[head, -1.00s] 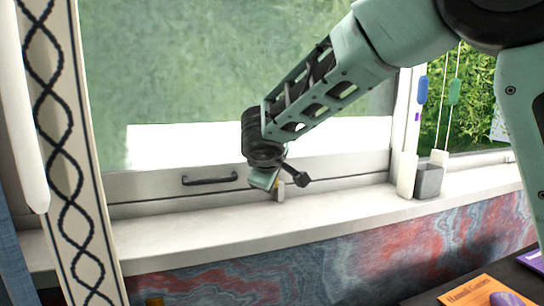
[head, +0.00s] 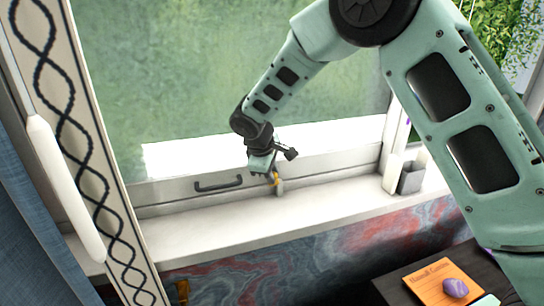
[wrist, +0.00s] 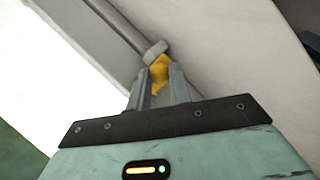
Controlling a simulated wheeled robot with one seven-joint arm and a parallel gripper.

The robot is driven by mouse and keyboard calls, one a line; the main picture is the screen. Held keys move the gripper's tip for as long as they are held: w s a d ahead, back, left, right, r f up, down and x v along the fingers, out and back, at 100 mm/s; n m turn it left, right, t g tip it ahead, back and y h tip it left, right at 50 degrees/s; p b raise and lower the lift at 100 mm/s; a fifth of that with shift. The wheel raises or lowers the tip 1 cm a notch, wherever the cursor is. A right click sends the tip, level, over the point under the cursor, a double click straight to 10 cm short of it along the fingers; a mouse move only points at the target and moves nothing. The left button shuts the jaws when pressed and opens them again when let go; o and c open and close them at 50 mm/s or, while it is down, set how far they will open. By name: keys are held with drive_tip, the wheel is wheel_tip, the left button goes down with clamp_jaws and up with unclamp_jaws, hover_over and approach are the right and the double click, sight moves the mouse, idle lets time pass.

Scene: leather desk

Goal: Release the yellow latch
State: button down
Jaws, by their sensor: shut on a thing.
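The yellow latch (head: 280,183) is a small yellow piece at the bottom rail of the window, just above the sill. In the wrist view the latch (wrist: 160,70) sits at the end of a grey rod, between the tips of my fingers. My gripper (wrist: 157,92) is shut on it, with one grey finger on each side. In the head view my gripper (head: 275,176) reaches down to the rail from above. My fingers hide part of the latch.
A dark window handle (head: 218,185) is on the rail to the left. A grey cup (head: 411,178) stands on the white sill (head: 330,208) at the right. A patterned curtain band (head: 92,165) hangs at the left. An orange book (head: 430,292) with a purple stone (head: 455,287) lies at lower right.

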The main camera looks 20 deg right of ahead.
drive_tip(key=shift+w+r+g+p, duration=0.25)
drive_tip(key=shift+g+p, duration=0.45)
drive_tip(key=shift+p, duration=1.15)
drive_tip(key=shift+s, duration=0.1)
drive_tip(key=c, duration=1.3)
unclamp_jaws()
drive_tip(key=b+v, duration=0.3)
drive_tip(key=v, duration=1.4)
drive_tip(key=shift+r, duration=0.25)
